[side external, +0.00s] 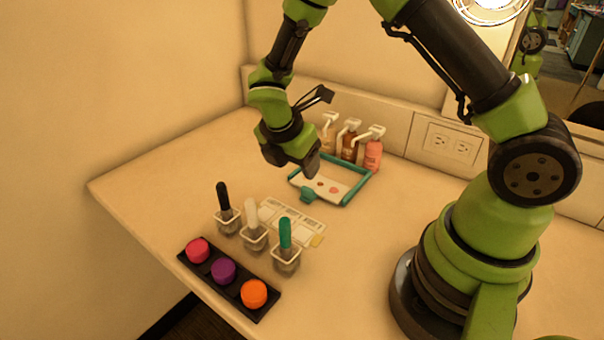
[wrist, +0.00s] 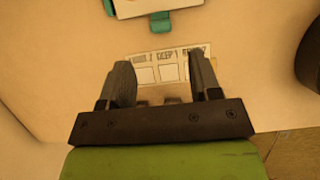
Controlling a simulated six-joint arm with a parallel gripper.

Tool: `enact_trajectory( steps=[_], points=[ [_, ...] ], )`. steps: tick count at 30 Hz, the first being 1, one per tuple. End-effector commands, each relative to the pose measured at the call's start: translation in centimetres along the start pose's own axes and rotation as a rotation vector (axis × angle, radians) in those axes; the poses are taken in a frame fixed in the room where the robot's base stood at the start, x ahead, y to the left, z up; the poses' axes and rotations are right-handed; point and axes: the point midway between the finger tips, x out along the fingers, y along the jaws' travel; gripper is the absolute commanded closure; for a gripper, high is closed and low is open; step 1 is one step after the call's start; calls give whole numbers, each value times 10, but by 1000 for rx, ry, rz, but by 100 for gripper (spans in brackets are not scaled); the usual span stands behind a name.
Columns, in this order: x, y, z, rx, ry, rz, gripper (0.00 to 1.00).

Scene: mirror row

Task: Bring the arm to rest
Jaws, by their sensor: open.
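My gripper (side external: 290,167) hangs above the counter, to the left of the teal-rimmed tray, in the side external view. In the wrist view my gripper (wrist: 164,82) has its two dark fingers spread apart. Nothing shows between them except the white printed card (wrist: 160,68) on the counter well below. The same card (side external: 296,224) lies flat behind the row of small cups in the side external view. My arm is raised and bent over the counter.
A tray (side external: 357,193) with teal edges stands behind the card, with pump bottles (side external: 373,150) behind it. Square cups (side external: 287,262) holding black, white and green handled tools stand in front. A black strip (side external: 264,310) holds pink, purple and orange round pieces. The counter's left side (side external: 150,175) is clear.

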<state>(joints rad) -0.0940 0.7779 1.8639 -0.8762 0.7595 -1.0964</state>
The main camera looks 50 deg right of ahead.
Motion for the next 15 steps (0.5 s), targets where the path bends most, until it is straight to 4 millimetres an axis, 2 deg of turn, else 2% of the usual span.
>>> enact_trajectory(
  steps=[3, 13, 15],
  points=[
    [-8, 0, 0, 0, 1, 1, 43],
    [-10, 0, 0, 4, 2, 0, 43],
    [-15, -1, 2, 33, 8, 7, 43]
  ],
)
